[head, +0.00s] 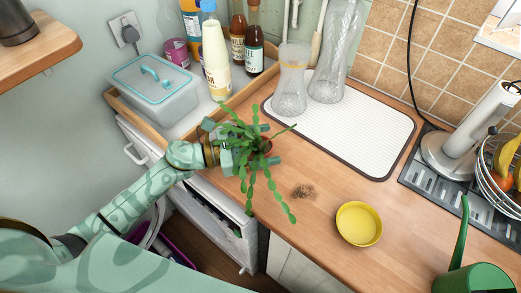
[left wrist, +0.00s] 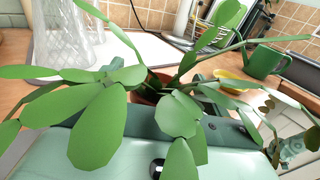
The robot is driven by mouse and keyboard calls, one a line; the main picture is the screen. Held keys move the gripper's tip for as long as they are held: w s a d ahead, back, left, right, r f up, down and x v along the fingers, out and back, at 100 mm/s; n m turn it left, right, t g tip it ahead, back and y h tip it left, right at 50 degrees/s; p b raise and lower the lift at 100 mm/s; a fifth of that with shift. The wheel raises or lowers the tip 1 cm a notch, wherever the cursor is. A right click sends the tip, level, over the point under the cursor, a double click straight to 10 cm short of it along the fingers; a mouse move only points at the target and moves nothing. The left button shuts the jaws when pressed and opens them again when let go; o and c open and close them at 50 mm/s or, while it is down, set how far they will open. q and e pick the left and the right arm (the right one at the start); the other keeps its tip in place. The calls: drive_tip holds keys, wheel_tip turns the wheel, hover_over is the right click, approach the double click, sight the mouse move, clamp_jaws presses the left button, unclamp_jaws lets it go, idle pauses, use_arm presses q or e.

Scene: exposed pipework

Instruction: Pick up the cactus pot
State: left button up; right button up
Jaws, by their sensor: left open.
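The cactus (head: 250,152), with flat green segments trailing out, grows in a small terracotta pot (head: 267,147) near the front left edge of the wooden counter. In the left wrist view the cactus (left wrist: 100,125) fills much of the picture, with part of the terracotta pot (left wrist: 150,88) behind its leaves. My left gripper (head: 270,144) is open at the pot, one finger showing on either side of it. Leaves hide much of the gripper and pot, so I cannot tell whether the fingers touch it.
Dark crumbs (head: 304,191) and a yellow dish (head: 359,223) lie to the right. Clear glassware (head: 292,85) stands on a white drying mat (head: 368,130) behind. A green watering can (head: 474,277) is at front right. A wooden tray (head: 188,133) holds a lidded box and bottles.

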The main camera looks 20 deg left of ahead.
use_arm(q)
drive_tip(key=shift+w+d, duration=0.3)
drive_tip(key=shift+d, duration=0.25)
drive_tip(key=shift+c, duration=0.3)
drive_tip(key=c, duration=1)
drive_tip(key=shift+c, duration=1.1)
